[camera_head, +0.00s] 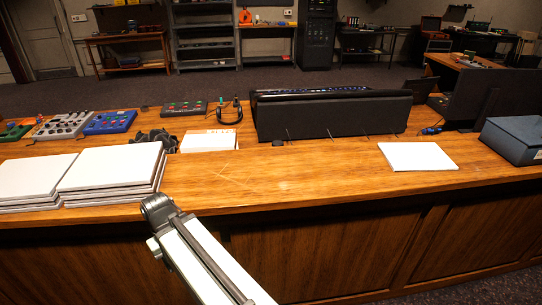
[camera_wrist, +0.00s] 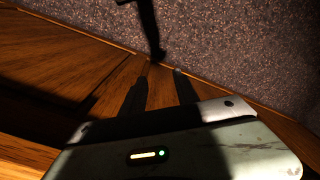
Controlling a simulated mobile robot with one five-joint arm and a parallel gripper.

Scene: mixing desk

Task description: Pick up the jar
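I cannot make out a jar in either view. In the head view my arm rises in front of the desk's near edge, and the gripper itself is hidden there.
White stacks (camera_head: 110,168) lie at the desk's left. A black console (camera_head: 333,115) stands at the middle back, with headphones (camera_head: 230,113) beside it. A white sheet (camera_head: 417,156) and a blue box (camera_head: 515,138) are at right. The desk's middle front is clear.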

